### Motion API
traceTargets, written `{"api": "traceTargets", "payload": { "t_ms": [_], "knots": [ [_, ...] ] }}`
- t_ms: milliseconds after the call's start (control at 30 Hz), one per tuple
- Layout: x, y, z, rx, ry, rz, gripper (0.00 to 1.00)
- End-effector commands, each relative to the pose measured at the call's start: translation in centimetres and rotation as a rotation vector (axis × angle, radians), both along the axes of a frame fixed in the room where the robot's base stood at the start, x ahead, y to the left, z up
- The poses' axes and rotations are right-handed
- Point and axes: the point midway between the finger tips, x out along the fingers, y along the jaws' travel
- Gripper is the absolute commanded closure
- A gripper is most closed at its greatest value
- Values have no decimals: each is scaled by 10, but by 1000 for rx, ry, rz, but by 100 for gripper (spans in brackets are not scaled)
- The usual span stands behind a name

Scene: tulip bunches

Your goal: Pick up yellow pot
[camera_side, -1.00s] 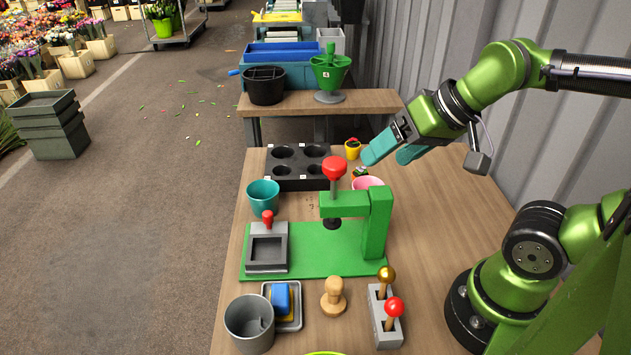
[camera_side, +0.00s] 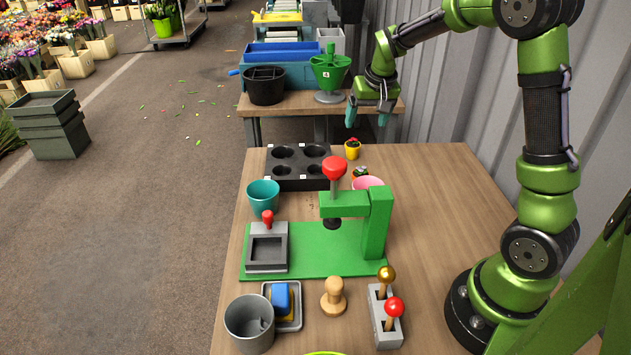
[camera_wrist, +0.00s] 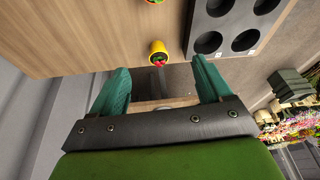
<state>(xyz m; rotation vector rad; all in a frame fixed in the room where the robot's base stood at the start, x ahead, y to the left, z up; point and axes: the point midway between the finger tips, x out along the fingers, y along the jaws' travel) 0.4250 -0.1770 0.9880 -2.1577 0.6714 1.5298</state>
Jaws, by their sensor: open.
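The yellow pot (camera_side: 352,150) is small and holds a plant with a red top. It stands on the wooden table near its far edge, just right of the black tray with round holes. In the wrist view the yellow pot (camera_wrist: 158,50) shows ahead of the fingers, near the table edge and roughly centred between them. My gripper (camera_side: 367,116) is open and empty, with teal fingers pointing down, above and a little beyond the pot. The fingers (camera_wrist: 162,82) are spread wide in the wrist view, apart from the pot.
The black holed tray (camera_side: 270,182) is left of the pot. A small plant pot (camera_side: 361,172) and a pink pot (camera_side: 368,183) stand nearer the camera, by the green press (camera_side: 377,225). A back table (camera_side: 385,100) holds a black bucket (camera_side: 265,88). A corrugated wall (camera_side: 460,110) is at right.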

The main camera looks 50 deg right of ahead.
Motion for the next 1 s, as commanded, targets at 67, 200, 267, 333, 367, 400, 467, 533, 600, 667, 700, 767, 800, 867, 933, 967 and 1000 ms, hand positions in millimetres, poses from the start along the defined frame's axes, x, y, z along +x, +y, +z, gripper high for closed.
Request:
{"api": "traceTargets", "payload": {
  "t_ms": [67,200,267,333,367,400,467,533,600,667,700,767,800,867,933,967,1000],
  "knots": [
    [13,-20,-3,-43,2,-4,22],
    [27,-32,7,-83,-25,7,22],
    [29,-34,1,-87,-24,12,22],
    [32,-37,-12,-86,-21,11,22],
    [34,-38,-18,-87,-22,11,22],
    [37,-40,-26,-86,-21,10,22],
    [41,-43,-39,-86,-21,11,22],
    [46,-46,-53,-86,-23,11,22],
    [50,-50,-66,-86,-23,11,22],
    [54,-52,-76,-85,-23,10,22],
    [56,-53,-82,-86,-24,12,22],
    [59,-55,-89,-86,-25,11,22],
    [60,-55,-92,-86,-25,11,22],
    [61,-56,-95,-86,-27,11,22],
    [63,-57,-98,-86,-28,11,22],
    [63,-57,-100,-86,-27,11,22],
    [65,-58,-104,-85,-26,12,22]
  ]
}}
